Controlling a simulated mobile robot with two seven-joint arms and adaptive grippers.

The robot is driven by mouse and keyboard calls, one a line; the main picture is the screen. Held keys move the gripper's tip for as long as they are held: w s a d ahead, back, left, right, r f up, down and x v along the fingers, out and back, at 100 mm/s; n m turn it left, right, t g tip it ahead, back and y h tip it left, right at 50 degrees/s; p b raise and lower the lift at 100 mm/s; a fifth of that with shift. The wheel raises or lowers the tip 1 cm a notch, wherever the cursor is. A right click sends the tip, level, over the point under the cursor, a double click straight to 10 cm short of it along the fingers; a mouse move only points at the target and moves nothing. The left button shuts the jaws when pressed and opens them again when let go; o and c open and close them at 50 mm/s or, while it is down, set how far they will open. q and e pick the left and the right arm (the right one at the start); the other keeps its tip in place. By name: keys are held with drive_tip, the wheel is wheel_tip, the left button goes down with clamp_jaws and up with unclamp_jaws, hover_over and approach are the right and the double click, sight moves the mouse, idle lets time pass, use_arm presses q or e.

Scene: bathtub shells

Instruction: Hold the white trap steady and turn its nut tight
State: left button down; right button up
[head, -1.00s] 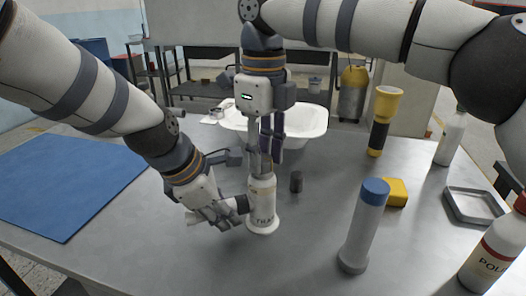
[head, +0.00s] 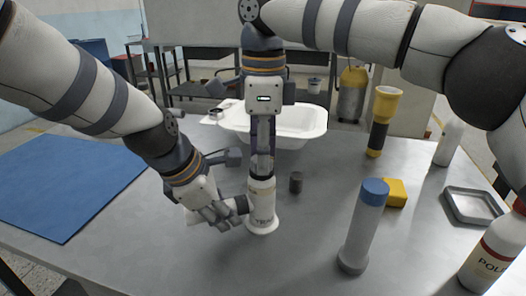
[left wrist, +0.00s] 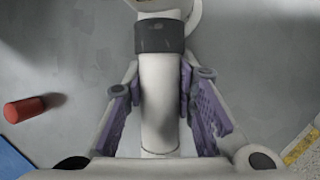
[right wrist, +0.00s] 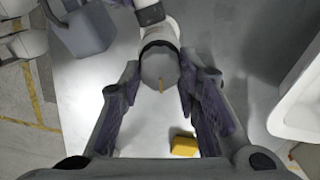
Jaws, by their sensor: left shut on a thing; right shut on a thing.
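The white trap (head: 262,212) stands upright on the grey table on its wide base. A white side pipe (left wrist: 160,100) with a dark collar (left wrist: 160,36) runs out from it. My left gripper (head: 222,214) is shut on this side pipe; its fingers (left wrist: 160,88) lie on both sides of it. The nut (right wrist: 160,68) is at the trap's top, round with a dark rim and a yellow mark. My right gripper (head: 262,174) points straight down and is shut on the nut, with its fingers (right wrist: 160,80) on opposite sides. The nut's threads are hidden.
A small dark cylinder (head: 296,182) stands right of the trap. A white tub (head: 300,122) is behind it. A blue-capped tube (head: 365,225), yellow block (head: 394,193), yellow-black torch (head: 381,120), grey tray (head: 472,206) and bottles (head: 490,255) stand to the right. A blue mat (head: 65,185) lies left.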

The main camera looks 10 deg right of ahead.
idle(0.4)
drive_tip(key=o, duration=1.2)
wheel_tip(320, 180, up, 12)
